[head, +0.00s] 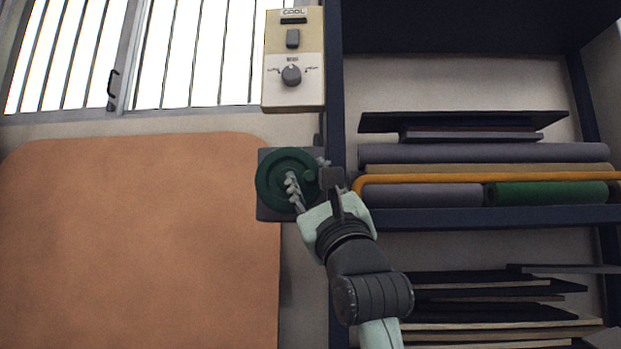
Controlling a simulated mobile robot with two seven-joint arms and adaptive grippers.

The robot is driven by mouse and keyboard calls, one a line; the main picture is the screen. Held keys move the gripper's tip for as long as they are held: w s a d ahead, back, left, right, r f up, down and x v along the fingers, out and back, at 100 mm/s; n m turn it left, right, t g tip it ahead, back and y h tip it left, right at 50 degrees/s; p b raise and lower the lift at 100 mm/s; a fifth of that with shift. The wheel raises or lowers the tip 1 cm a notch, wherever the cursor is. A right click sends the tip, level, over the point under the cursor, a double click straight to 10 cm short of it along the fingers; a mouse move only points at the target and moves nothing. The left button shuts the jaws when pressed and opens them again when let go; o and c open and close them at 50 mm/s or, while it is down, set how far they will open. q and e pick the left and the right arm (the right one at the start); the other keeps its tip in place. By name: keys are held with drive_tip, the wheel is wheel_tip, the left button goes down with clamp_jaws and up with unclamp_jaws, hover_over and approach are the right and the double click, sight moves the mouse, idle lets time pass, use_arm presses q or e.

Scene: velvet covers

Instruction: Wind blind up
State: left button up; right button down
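A round dark green winding wheel (270,181) sits on a grey square plate (267,212) on the wall, left of the shelf unit. A small green knob (310,175) stands out on the wheel's right side. I see no clear grip on the knob; contact is hard to tell. The barred window (190,55) is at the upper left, bright; no blind can be made out across its visible part.
A beige control box (293,92) with a dial is above the wheel. A large orange-brown padded panel (140,240) fills the lower left. A dark shelf frame (337,100) runs close at the right, holding rolls (480,153) and stacked boards (490,310).

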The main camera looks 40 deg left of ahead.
use_arm(q)
clamp_jaws()
